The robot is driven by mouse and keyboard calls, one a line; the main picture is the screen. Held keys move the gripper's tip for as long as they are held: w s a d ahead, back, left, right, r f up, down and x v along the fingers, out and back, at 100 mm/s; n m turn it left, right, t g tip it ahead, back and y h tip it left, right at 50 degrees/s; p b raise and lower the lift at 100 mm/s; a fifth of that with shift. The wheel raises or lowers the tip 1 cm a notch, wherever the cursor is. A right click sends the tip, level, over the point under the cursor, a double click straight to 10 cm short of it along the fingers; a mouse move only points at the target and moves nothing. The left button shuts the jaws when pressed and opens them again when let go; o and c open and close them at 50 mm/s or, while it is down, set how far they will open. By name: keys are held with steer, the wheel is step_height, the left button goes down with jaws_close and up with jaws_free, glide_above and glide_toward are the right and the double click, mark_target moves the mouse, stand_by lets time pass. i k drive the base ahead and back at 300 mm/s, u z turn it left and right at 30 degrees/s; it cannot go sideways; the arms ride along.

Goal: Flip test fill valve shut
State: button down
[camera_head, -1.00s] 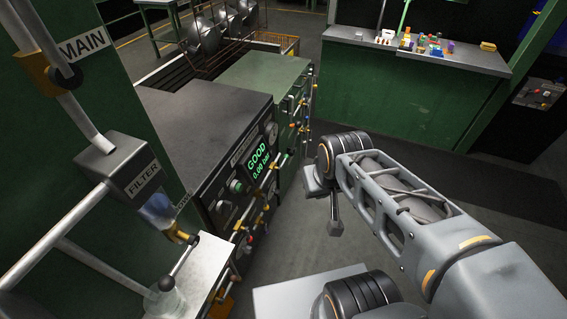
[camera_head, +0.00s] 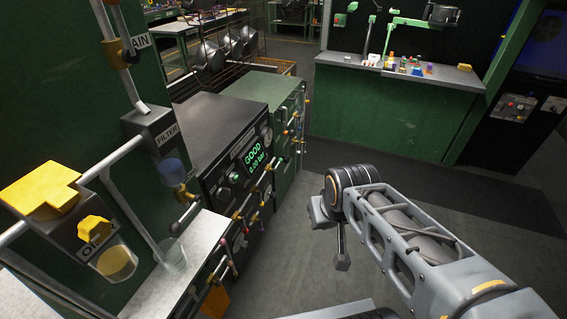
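The test unit (camera_head: 207,119) is a dark box at centre left. Its screen (camera_head: 257,157) reads GOOD and 0.00 bar in green. Below the screen, several small valves and knobs with yellow, orange and red parts line its front, such as a red-tipped lever (camera_head: 233,268). They are too small to tell which is the test fill valve or how it is set. My arm reaches in from the lower right, with a joint to the right of the unit and apart from it. I cannot make out my gripper's fingers in this view.
On the left, pipework carries a filter (camera_head: 150,122), a yellow-topped oiler (camera_head: 45,190) and a clear cup (camera_head: 172,254) over a white ledge (camera_head: 196,246). A green cabinet (camera_head: 262,92) adjoins the unit. A green counter (camera_head: 390,112) stands behind. Floor between is clear.

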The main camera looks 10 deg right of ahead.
mark_target(280, 161)
steer(key=z, duration=0.15)
steer(key=i, duration=1.4)
steer(key=u, duration=0.65)
